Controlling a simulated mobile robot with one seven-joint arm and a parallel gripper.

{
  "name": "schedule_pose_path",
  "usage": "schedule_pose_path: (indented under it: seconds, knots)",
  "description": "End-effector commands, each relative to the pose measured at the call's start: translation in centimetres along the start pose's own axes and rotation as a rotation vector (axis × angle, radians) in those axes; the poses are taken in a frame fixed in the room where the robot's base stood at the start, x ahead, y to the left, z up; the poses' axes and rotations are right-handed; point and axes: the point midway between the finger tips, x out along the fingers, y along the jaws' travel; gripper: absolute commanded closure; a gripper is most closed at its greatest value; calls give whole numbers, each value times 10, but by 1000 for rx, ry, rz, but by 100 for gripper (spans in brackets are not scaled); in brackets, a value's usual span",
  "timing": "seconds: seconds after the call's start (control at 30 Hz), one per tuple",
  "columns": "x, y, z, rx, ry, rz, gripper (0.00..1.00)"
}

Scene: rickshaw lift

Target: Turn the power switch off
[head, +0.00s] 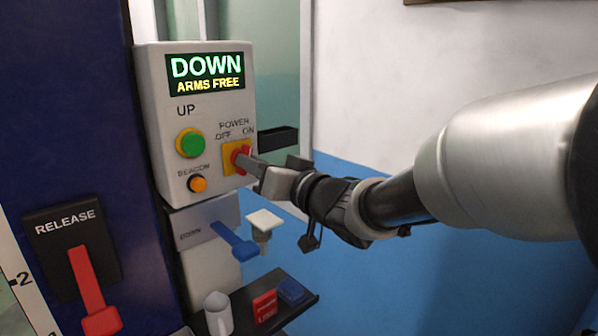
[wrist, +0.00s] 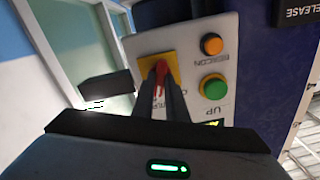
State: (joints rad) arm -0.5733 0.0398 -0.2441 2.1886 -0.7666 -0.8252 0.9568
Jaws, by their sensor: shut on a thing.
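The power switch (head: 241,156) is a red rotary knob on a yellow square plate, low on the right of the white control box (head: 160,110). "OFF" is printed above its left side and "ON" above its right side. The top of the red knob leans toward "ON". My gripper (head: 245,160) reaches in from the right and its fingers are shut on the red knob. In the wrist view the two dark fingers (wrist: 168,95) close around the red knob (wrist: 160,75). The fingers hide part of it.
The box display (head: 206,72) reads "DOWN" and "ARMS FREE". A green UP button (head: 191,143) and an orange beacon button (head: 198,184) sit left of the switch. A blue DOWN lever (head: 235,240) is below. A red RELEASE lever (head: 88,280) is on the dark blue column. A shelf holds small items.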

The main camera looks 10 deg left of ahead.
Motion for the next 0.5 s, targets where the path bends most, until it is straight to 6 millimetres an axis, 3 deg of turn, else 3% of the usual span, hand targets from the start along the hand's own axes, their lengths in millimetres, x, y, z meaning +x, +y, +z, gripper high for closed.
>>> schedule_pose_path:
  seconds: [0.5]
  knots:
    - [0,2,3,-493,1,1,100]
